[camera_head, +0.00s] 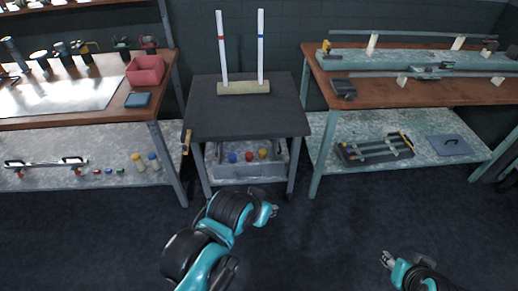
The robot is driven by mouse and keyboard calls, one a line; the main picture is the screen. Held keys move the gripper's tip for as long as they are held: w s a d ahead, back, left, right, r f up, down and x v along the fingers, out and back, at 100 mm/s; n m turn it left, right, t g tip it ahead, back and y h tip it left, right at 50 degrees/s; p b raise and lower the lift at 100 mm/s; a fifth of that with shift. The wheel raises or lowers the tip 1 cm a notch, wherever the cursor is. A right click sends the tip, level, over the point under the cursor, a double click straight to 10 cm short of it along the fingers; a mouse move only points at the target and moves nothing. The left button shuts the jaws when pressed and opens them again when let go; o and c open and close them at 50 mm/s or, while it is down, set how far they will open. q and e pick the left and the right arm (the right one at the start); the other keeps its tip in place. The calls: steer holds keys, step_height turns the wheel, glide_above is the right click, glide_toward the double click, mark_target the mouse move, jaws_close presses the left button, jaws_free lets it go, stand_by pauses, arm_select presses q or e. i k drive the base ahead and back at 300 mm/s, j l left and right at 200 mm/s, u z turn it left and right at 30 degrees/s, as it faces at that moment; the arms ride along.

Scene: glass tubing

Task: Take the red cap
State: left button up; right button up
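A small red cap-like piece (249,156) sits between a blue piece (232,157) and a yellow-orange piece (262,154) in a grey tray (236,171) under the dark middle table. Another small red piece (96,171) lies on the left bench's lower shelf; I cannot tell which is the cap. My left gripper (274,209) is in front of the middle table, below and right of the tray, apart from it. My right gripper (387,258) is over the floor at lower right, far from both. Both look empty; their finger openings are too small to judge.
Two upright white tubes (261,45), with red and blue bands, stand in a block (243,88) on the middle table (205,115). Workbenches stand left (60,122) and right (430,92). Table legs flank the tray. The floor in front is clear.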

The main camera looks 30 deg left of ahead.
mark_target(248, 156)
steer(key=z, duration=0.2)
steer(key=k+j+z, duration=0.1)
steer(key=j+z, duration=0.35)
steer(key=k+j+z, duration=0.15)
steer(key=j+z, duration=0.25)
steer(key=k+j, duration=0.15)
steer(key=j, duration=0.2)
steer(key=k+j+z, duration=0.1)
steer(key=j, duration=0.25)
steer(key=k+j, duration=0.15)
steer(key=j, duration=0.2)
steer(key=k+j, duration=0.15)
steer(key=j, duration=0.2)
steer(key=z, duration=0.05)
